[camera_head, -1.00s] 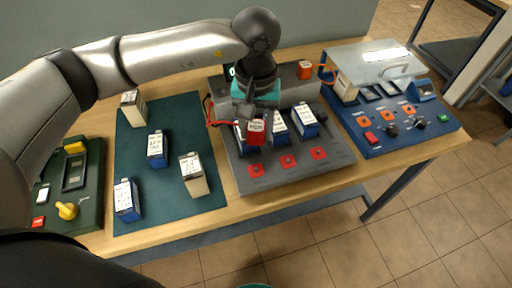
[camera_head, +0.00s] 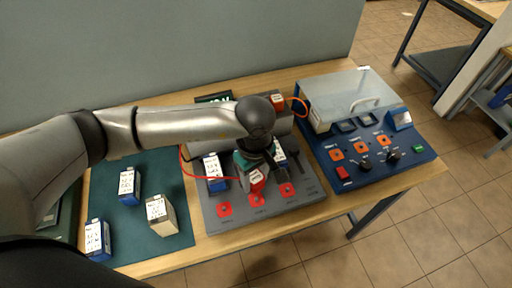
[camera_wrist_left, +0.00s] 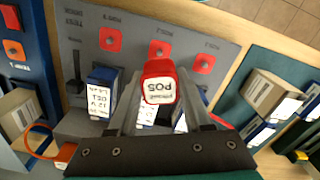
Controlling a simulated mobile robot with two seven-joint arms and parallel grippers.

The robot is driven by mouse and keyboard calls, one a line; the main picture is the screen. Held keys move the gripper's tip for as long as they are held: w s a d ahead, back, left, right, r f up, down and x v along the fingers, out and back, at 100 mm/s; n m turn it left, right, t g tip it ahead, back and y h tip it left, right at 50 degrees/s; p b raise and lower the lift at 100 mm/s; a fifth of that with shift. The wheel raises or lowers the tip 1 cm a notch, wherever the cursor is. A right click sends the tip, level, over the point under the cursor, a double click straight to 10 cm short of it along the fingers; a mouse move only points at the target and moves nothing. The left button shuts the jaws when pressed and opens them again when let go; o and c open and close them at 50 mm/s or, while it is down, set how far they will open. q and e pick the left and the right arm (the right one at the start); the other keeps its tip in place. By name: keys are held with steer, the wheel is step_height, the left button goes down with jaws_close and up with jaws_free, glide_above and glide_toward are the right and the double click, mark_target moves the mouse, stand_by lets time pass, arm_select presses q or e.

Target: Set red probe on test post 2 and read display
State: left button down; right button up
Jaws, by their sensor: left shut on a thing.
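The red probe (camera_head: 256,181), with a white label reading POS, is held between the fingers of my left gripper (camera_head: 251,163). The probe also shows in the left wrist view (camera_wrist_left: 158,82). It is just behind the middle red test post (camera_head: 256,200) on the grey tester; whether it touches anything cannot be told. The other posts are at its left (camera_head: 225,210) and right (camera_head: 287,190). In the wrist view the middle post (camera_wrist_left: 158,49) lies just beyond the probe. The lit display (camera_head: 213,97) is mostly hidden behind my arm. My right gripper is not in view.
Blue-and-white batteries stand in the tester, one left of my gripper (camera_head: 215,172). More batteries (camera_head: 129,186) stand on the green mat (camera_head: 150,246) at left. A blue charger unit (camera_head: 372,174) with a clear lid is at right. A red cable (camera_head: 190,172) runs beside the tester.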

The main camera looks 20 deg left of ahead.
mark_target(256, 198)
arm_select(q)
steer(key=shift+d+f+n, duration=0.3)
steer(key=shift+f, duration=0.25)
steer(key=shift+s+a+f+b, duration=0.1)
steer(key=shift+s+f+b, duration=0.05)
steer(key=shift+f+b, duration=0.3)
step_height(256, 198, down, 3)
steer(key=shift+f+b, duration=0.2)
steer(key=shift+b, duration=0.9)
steer(key=shift+f+b, duration=0.45)
steer(key=shift+f, duration=0.25)
steer(key=shift+b, duration=0.3)
steer(key=shift+f+b, duration=0.65)
steer(key=c, duration=0.6)
jaws_free()
